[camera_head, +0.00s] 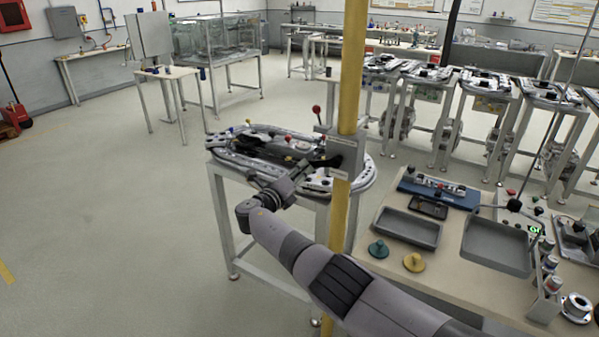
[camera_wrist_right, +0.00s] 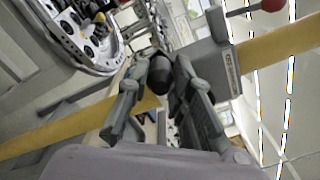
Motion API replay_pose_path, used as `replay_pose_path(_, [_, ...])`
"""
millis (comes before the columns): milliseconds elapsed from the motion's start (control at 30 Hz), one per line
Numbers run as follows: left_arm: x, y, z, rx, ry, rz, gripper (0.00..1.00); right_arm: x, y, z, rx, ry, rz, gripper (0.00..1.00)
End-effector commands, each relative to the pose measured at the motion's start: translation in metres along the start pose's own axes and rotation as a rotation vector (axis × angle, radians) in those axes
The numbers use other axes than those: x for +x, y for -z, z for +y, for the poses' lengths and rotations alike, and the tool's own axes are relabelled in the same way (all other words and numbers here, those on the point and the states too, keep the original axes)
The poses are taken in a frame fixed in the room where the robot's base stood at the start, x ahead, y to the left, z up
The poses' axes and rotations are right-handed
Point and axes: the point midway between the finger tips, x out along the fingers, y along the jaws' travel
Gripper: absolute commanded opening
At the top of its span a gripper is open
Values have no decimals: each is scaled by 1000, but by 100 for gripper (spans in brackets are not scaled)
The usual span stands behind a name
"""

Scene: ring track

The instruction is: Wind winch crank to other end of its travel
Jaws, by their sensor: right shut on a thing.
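The winch is a grey box (camera_head: 346,154) fixed to a yellow post (camera_head: 341,215) in the head view. In the right wrist view the grey housing (camera_wrist_right: 216,68) with a small label stands right of the fingers. A lever with a red ball (camera_head: 316,109) rises beside the box; the ball shows at the top of the wrist view (camera_wrist_right: 270,4). My right gripper (camera_head: 318,164) is at the left side of the winch box. In the wrist view its fingers (camera_wrist_right: 163,72) are closed around the crank's dark round grip (camera_wrist_right: 160,67). The crank arm is mostly hidden. My left gripper is not in view.
A table with a ring-shaped track (camera_head: 235,160) stands behind and left of the post. A bench (camera_head: 385,268) with grey trays (camera_head: 408,228) and two small knobbed discs lies right of my arm. Open floor (camera_head: 110,230) lies to the left.

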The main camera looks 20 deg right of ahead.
Motion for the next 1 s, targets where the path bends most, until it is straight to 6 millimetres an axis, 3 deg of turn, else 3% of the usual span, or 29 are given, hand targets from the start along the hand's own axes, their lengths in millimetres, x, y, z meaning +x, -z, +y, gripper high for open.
replay_pose_path(300, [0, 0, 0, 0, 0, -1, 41, 1, 5, 2, -2, -1, 9, 0])
replay_pose_path(333, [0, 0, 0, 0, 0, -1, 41, 1, 5, 2, -2, -1, 9, 22])
replay_pose_path(600, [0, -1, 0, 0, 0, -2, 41, 1, 2, 1, -1, 0, 4, 40])
replay_pose_path(1000, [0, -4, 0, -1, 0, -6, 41, -3, 1, 1, 1, 0, 0, 41])
